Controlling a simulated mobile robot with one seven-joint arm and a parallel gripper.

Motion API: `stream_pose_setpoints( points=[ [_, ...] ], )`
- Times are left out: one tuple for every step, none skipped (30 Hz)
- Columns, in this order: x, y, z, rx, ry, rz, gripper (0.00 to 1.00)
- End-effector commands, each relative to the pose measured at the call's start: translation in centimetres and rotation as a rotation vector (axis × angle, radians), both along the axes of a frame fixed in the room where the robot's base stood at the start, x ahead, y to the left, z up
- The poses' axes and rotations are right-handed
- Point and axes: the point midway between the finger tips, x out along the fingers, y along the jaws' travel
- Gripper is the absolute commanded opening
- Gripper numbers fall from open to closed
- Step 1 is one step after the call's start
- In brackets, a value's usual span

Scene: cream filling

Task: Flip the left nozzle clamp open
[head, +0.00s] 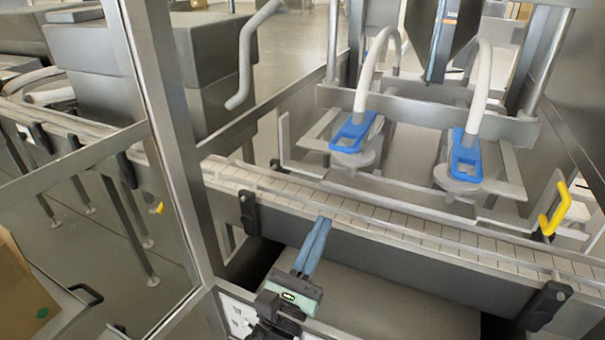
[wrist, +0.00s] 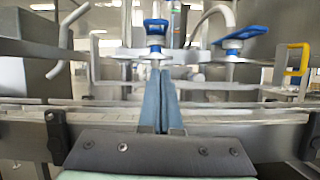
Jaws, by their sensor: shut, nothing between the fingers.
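The left nozzle clamp (head: 353,132) is a blue lever on a grey nozzle at the end of a white hose, behind the conveyor. It also shows in the wrist view (wrist: 156,27), straight beyond my fingers. The right nozzle clamp (head: 466,156) is a like blue lever on its own nozzle; it shows in the wrist view (wrist: 240,35) at the right. My gripper (head: 322,222) is shut and empty, its blue fingers pressed together. It is in front of the conveyor, apart from both clamps. In the wrist view my fingertips (wrist: 160,72) point toward the left nozzle.
The slatted conveyor (head: 300,195) with its metal rails runs between my gripper and the nozzles. A metal frame post (head: 165,130) stands at left. A yellow handle (head: 555,209) is at right. Black brackets (head: 249,212) sit on the conveyor's front side.

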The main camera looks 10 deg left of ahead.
Motion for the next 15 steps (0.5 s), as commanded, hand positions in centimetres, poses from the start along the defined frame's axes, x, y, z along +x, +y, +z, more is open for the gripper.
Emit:
stream_pose_setpoints(
  points=[
    [-0.06,0.22,-0.51,-0.029,0.009,-0.005,0.0],
    [-0.09,0.33,-0.66,-0.04,0.013,-0.007,0.0],
    [-0.1,0.43,-0.77,-0.052,0.016,-0.008,0.0],
    [-0.12,0.48,-0.81,-0.057,0.017,-0.009,0.0],
    [-0.12,0.5,-0.81,-0.06,0.018,-0.009,0.0],
    [-0.12,0.51,-0.8,-0.06,0.017,-0.009,0.0],
    [-0.12,0.51,-0.78,-0.059,0.017,-0.009,0.0],
    [-0.12,0.51,-0.76,-0.059,0.017,-0.009,0.0],
    [-0.12,0.51,-0.75,-0.058,0.017,-0.008,0.0],
    [-0.12,0.51,-0.75,-0.057,0.016,-0.009,0.0],
    [-0.12,0.49,-0.74,-0.057,0.016,-0.009,0.0],
    [-0.12,0.49,-0.73,-0.056,0.016,-0.009,0.0],
    [-0.08,0.48,-0.7,-0.056,0.016,-0.009,0.0],
    [-0.02,0.46,-0.66,-0.056,0.016,-0.009,0.0],
    [0.12,0.41,-0.58,-0.055,0.016,-0.008,0.0]
  ],
)
